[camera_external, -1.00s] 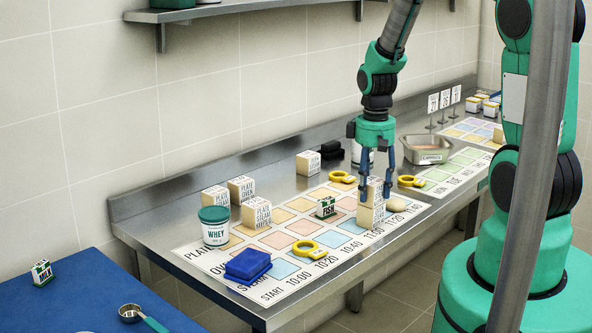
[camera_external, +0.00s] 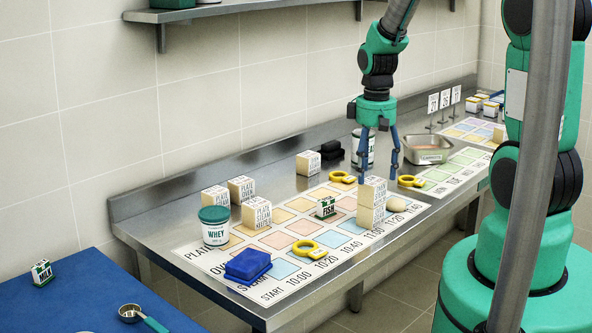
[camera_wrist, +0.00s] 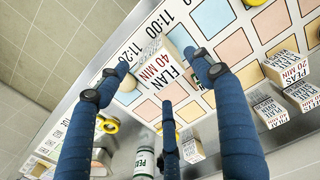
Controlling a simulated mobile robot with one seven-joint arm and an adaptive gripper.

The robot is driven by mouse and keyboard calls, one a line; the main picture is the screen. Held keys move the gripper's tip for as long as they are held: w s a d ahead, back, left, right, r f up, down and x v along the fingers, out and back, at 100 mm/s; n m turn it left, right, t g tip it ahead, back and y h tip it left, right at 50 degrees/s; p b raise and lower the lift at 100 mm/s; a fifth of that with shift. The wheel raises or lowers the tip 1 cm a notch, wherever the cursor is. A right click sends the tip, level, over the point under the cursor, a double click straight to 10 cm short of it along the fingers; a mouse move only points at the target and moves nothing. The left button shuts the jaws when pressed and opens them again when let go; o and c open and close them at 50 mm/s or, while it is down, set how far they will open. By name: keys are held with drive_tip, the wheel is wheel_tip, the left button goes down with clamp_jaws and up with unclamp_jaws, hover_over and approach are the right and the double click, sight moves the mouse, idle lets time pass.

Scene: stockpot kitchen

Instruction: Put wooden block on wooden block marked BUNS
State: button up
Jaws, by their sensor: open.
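Two pale wooden blocks stand stacked on the printed sheet near the table's front edge, the upper block (camera_external: 373,190) resting on the lower block (camera_external: 370,214). In the wrist view the upper block (camera_wrist: 162,62) reads FLAN 40 MIN. The lower block's label is too small to read in the external view, so I cannot tell if it says BUNS. My gripper (camera_external: 378,177) is open, with its fingers pointing down just above the stack. It holds nothing.
A green FISH block (camera_external: 326,207) and a yellow ring (camera_external: 307,248) lie on the sheet. Several labelled blocks (camera_external: 257,215), a WHEY tub (camera_external: 215,226) and blue cloths (camera_external: 247,264) are at left. A metal pan (camera_external: 428,150) stands at right, behind another yellow ring (camera_external: 411,181).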

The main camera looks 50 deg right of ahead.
sight(373, 181)
wheel_tip(373, 181, up, 7)
drive_tip(key=shift+p, duration=0.35)
drive_tip(key=shift+r, duration=0.1)
idle(0.5)
drive_tip(key=s+a+r+t, duration=0.1)
drive_tip(key=s+a+r, duration=0.2)
drive_tip(key=a+r, duration=0.4)
drive_tip(key=s+a+r+t, duration=0.2)
drive_tip(key=a+r, duration=0.3)
drive_tip(key=r, duration=0.5)
drive_tip(key=s+a+r+t, duration=0.1)
drive_tip(key=s+a+r, duration=0.3)
drive_tip(key=s, duration=0.3)
drive_tip(key=s+a+r+t, duration=0.1)
drive_tip(key=s+a+r, duration=0.4)
drive_tip(key=s+a, duration=0.2)
drive_tip(key=shift+s+r+t, duration=0.2)
drive_tip(key=shift+s+t, duration=0.1)
drive_tip(key=shift+s, duration=0.2)
